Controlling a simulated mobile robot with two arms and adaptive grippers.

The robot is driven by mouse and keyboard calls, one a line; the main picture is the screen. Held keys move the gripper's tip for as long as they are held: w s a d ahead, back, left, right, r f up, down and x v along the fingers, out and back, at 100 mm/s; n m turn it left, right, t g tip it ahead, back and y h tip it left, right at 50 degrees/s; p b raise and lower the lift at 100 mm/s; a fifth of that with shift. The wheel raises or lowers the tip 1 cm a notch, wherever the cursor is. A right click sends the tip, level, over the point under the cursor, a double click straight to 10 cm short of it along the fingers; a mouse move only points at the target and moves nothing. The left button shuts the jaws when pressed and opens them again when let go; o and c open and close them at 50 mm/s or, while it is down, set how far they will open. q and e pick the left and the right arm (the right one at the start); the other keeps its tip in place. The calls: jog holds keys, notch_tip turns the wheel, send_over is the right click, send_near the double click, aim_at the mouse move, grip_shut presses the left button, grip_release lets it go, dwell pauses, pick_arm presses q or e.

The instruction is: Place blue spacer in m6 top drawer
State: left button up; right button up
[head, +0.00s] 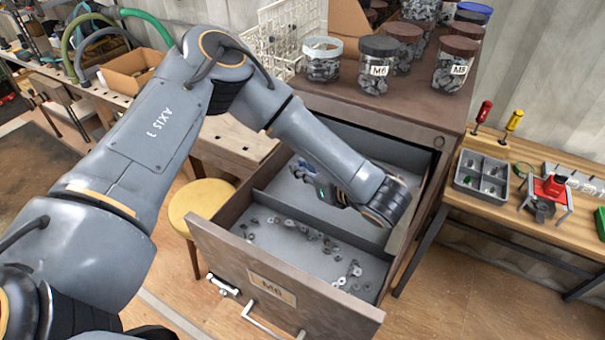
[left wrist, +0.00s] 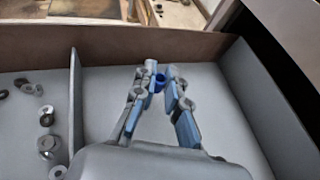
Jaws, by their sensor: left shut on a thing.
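The top drawer (head: 215,243), labelled M6, is pulled open. A divider splits it into a front and a rear compartment. My left gripper (head: 303,172) reaches down into the rear compartment, partly hidden by my own wrist in the head view. In the left wrist view my left gripper (left wrist: 159,76) is shut on the blue spacer (left wrist: 159,84), a small dark blue ring between the fingertips. The spacer is over the drawer's bare grey floor; I cannot tell whether it touches it. My right gripper is not in view.
Loose metal nuts and washers (head: 312,236) lie in the front compartment. Jars (head: 377,66) of parts stand on the cabinet top above the drawer. A yellow stool (head: 197,203) stands left of the drawer. A side bench at right holds a grey divided tray (head: 482,173).

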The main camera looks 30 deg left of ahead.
aim_at(302, 187)
pick_arm(q)
jog(key=f, duration=0.1)
jog(key=f+p, duration=0.1)
jog(key=shift+a+f, duration=0.2)
jog(key=shift+f, duration=0.5)
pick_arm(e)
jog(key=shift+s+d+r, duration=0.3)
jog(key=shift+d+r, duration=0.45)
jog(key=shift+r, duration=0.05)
pick_arm(q)
jog(key=o, duration=0.6)
jog(key=shift+o, duration=0.2)
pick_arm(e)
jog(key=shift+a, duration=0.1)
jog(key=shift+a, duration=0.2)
